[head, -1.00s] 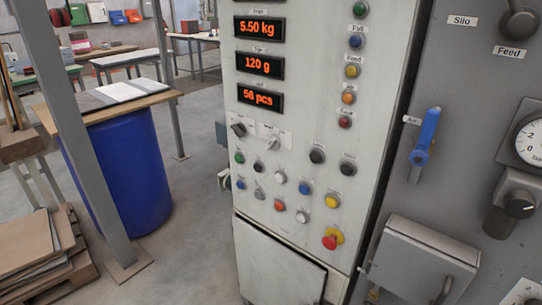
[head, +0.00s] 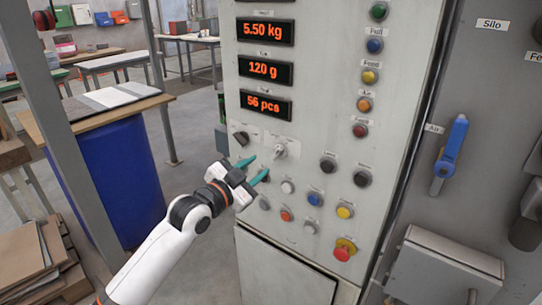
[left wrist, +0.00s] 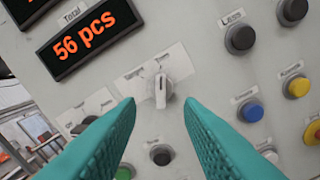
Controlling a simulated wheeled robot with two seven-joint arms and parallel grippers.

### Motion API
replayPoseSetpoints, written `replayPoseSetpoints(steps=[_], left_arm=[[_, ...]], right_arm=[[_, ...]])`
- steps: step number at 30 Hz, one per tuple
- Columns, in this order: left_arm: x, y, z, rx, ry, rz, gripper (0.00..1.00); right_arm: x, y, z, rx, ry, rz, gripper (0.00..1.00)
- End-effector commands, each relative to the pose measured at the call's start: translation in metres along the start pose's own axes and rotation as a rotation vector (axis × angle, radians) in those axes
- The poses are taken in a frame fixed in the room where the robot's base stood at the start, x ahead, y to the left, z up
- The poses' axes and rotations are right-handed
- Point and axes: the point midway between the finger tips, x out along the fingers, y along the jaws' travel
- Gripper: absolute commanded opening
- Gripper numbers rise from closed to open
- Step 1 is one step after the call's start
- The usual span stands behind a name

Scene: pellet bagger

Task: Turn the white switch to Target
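The white switch (head: 280,151) is a small knob on the grey control panel, below the 56 pcs display. In the left wrist view the white switch (left wrist: 161,91) stands nearly upright between two small labels, too blurred to read surely. My left gripper (head: 255,169) is open, its teal fingers pointing at the panel just below and left of the switch in the head view. In the left wrist view the fingertips (left wrist: 158,101) are spread on either side of the switch's lower end, apart from it, with nothing between them. My right gripper is not in view.
A black switch (head: 240,138) sits left of the white one. Several push buttons lie below, with a red emergency stop (head: 344,250) lower right. A blue valve handle (head: 450,150) is on the cabinet to the right. A blue barrel (head: 110,175) stands left, behind my arm.

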Motion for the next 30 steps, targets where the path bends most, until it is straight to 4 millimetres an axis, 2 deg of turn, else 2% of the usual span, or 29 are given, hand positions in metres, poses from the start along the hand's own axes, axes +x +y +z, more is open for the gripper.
replayPoseSetpoints(steps=[3,9,15,23,24,30], left_arm=[[0.026,0.0,0.002,-0.003,0.0,-0.001,0.34],[0.055,0.0,0.001,-0.002,-0.001,-0.001,0.34],[0.067,0.0,0.0,-0.001,0.0,0.0,0.34],[0.068,-0.001,0.0,-0.001,0.0,0.0,0.34],[0.068,-0.001,0.0,-0.001,0.0,0.0,0.32],[0.068,-0.001,0.0,-0.001,0.0,0.0,0.0]], right_arm=[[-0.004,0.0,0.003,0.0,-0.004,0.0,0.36],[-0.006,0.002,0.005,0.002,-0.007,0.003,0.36],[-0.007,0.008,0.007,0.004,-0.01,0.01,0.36],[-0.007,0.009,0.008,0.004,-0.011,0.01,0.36],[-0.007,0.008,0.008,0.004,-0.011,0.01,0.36],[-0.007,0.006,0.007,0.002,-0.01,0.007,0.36]])
